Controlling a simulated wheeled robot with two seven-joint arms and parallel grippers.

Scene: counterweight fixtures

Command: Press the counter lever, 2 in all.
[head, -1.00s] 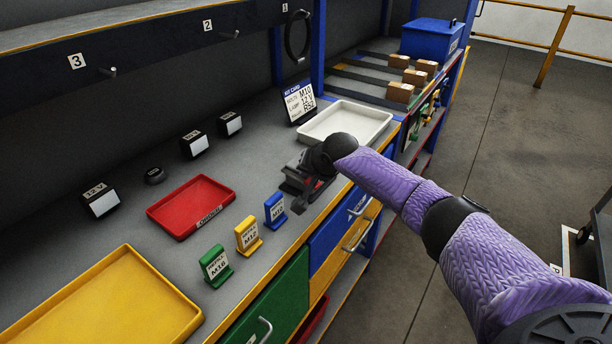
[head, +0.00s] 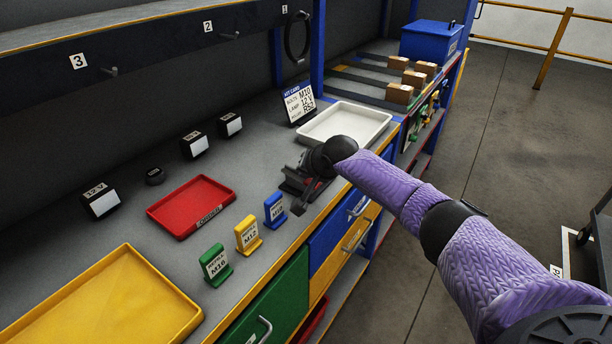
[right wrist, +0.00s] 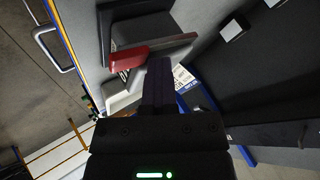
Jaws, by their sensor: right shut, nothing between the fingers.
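The counter (right wrist: 140,32) is a dark grey block on the bench; the right wrist view shows it at the top. Its lever (right wrist: 128,59) has a red end and lies just beside my right fingertips in that view. I cannot tell whether they touch. In the head view my right gripper (head: 303,203) is low over the bench, in front of the white tray, and hides most of the counter. The right wrist view also shows its two fingers (right wrist: 158,75) together with nothing between them. My left gripper is not in view.
A white tray (head: 372,111) and a kit card (head: 299,104) stand behind the gripper. Blue (head: 275,211), yellow (head: 248,236) and green (head: 216,266) label stands line the front edge. A red tray (head: 163,219) and a yellow tray (head: 120,305) lie to the left.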

